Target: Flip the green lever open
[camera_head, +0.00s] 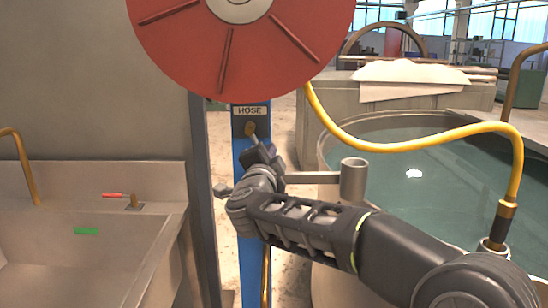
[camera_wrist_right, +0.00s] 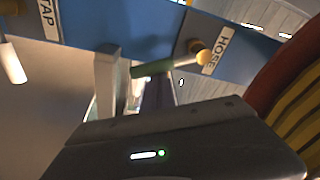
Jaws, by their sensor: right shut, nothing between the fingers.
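The hose valve, with a brass knob (camera_head: 250,130), is on the blue post (camera_head: 240,118) below the HOSE label. In the right wrist view its brass end (camera_wrist_right: 203,57) shows beside the HOSE label, with a green lever (camera_wrist_right: 152,67) reaching left from it. In the head view I cannot make out this lever; my right gripper is around that spot. My right gripper (camera_head: 262,156) is shut and empty, just below the brass knob. In the wrist view its dark finger lies close to the lever; whether they touch is unclear. My left gripper is out of view.
A red hose reel (camera_head: 190,50) hangs above the post, with a yellow hose (camera_head: 400,146) running right to a round water tank (camera_head: 440,190). A grey bracket cup (camera_head: 353,180) sticks out right of the post. A sink (camera_head: 60,255) at left has a red-handled tap (camera_head: 115,195) and a green piece (camera_head: 86,231).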

